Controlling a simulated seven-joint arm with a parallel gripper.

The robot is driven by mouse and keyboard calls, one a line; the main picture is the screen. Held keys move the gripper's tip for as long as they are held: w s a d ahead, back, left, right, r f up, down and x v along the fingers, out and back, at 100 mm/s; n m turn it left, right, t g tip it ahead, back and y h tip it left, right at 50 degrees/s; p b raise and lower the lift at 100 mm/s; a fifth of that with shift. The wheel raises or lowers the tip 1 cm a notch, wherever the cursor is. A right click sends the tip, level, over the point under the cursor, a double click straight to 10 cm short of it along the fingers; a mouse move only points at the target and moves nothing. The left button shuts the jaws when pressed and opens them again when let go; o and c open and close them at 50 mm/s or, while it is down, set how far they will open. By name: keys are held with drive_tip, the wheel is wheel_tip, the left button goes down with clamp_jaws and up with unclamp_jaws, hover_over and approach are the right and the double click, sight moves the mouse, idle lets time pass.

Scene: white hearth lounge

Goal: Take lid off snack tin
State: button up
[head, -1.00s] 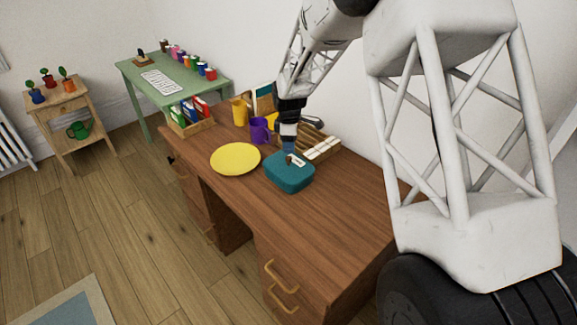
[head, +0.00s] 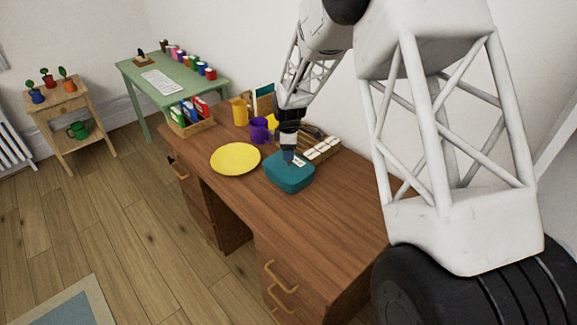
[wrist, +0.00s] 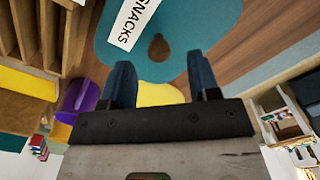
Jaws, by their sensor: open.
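The teal snack tin (head: 290,180) stands on the brown desk with its lid on. In the wrist view its teal lid (wrist: 185,25) shows a white SNACKS label (wrist: 131,24) and a brown knob (wrist: 158,47). My gripper (head: 289,160) is just above the lid, pointing down. In the wrist view my gripper (wrist: 162,75) is open, its two blue fingers apart, with the knob lying ahead between their lines. The knob is hidden behind the fingers in the head view, and I cannot tell whether they touch the lid.
A yellow plate (head: 235,159) lies left of the tin. A purple mug (head: 259,130), a yellow cup (head: 239,111) and a wooden rack with white items (head: 322,150) stand behind it. The desk (head: 325,225) is clear in front and to the right.

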drive_tip(key=shift+f, duration=2.05)
drive_tip(key=shift+c, duration=0.2)
drive_tip(key=c, duration=1)
